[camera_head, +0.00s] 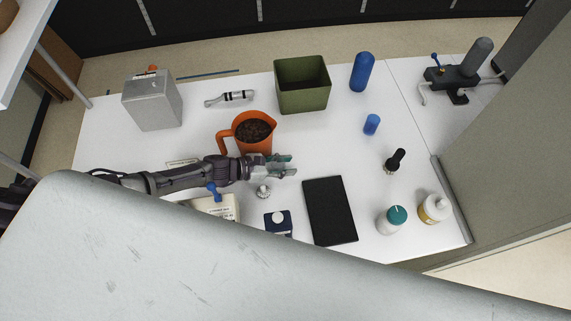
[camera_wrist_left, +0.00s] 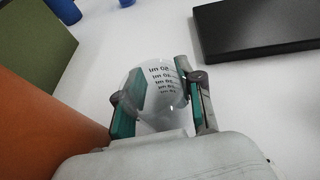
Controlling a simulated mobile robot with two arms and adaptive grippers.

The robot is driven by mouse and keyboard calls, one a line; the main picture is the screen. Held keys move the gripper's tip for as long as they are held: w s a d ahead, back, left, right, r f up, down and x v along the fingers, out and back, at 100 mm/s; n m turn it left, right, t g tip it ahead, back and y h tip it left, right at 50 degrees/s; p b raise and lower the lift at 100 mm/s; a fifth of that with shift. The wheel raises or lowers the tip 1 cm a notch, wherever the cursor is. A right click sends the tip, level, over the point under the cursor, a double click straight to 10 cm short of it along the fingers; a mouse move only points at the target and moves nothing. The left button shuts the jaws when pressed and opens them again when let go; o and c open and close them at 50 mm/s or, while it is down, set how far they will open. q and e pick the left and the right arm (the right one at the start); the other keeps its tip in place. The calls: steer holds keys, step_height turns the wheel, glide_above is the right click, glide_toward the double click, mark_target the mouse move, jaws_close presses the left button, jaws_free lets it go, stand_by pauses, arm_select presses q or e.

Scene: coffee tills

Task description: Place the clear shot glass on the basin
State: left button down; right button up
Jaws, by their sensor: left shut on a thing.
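The clear shot glass (camera_wrist_left: 160,88) with dark printed measure marks shows in the left wrist view between the two green-padded fingers of my left gripper (camera_wrist_left: 158,105). The fingers are shut on it from both sides. In the head view my left gripper (camera_head: 284,166) is above the white table, just right of and in front of the orange jug; the glass can hardly be made out there. No thing is plainly a basin; an olive-green square open container (camera_head: 302,86) stands at the table's back, beyond the gripper. My right gripper is not in view.
The orange jug (camera_head: 262,146) with dark beans is close beside the left gripper. A black flat slab (camera_head: 329,210) lies to the right. A silver box (camera_head: 152,102) stands back left. Blue cylinders (camera_head: 362,72) and bottles (camera_head: 391,221) stand right. Table between jug and blue cylinders is clear.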

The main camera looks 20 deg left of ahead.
arm_select(q)
steer(key=shift+f, duration=0.15)
steer(key=c, duration=1)
jaws_free()
